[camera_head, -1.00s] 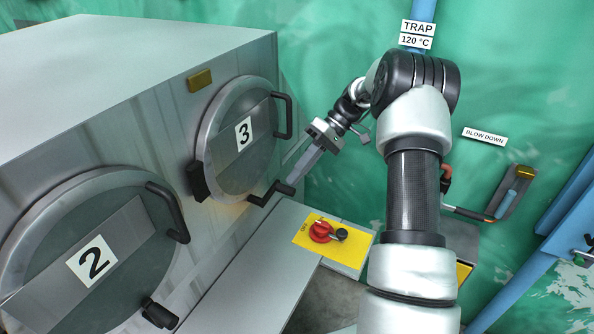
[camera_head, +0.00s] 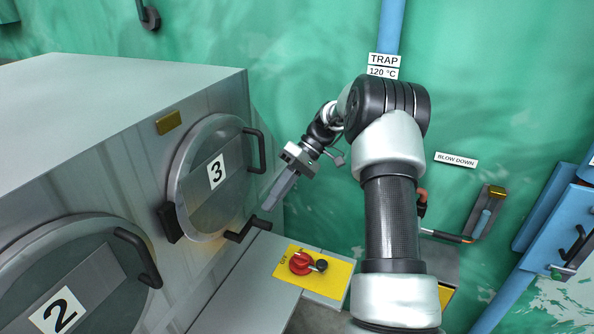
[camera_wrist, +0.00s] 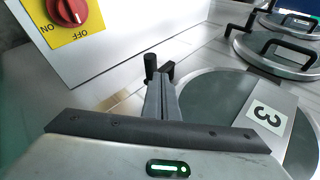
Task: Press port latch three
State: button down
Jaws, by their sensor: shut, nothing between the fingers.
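The round door of port three (camera_head: 208,178) carries a white label with a black 3 and looks closed. Port latch three (camera_head: 247,230) is a black cranked lever at the door's lower right edge. In the wrist view the latch (camera_wrist: 152,66) shows just beyond my fingertips, partly hidden by them. My gripper (camera_head: 268,206) is shut and empty, its fingers pointing down and left at the latch's outer end. In the wrist view my gripper (camera_wrist: 162,92) is also shut. I cannot tell whether the tips touch the latch.
A red rotary switch (camera_head: 301,263) on a yellow plate sits right of the latch. Port two (camera_head: 75,275) with its black handle is at lower left. Door three's black handle (camera_head: 257,150) stands out above the latch. A blue pipe (camera_head: 391,28) runs up the green wall behind my arm.

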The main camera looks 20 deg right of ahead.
jog(key=f+v, duration=0.1)
jog(key=v, duration=1)
jog(key=shift+w+d, duration=0.3)
jog(key=shift+w, duration=0.1)
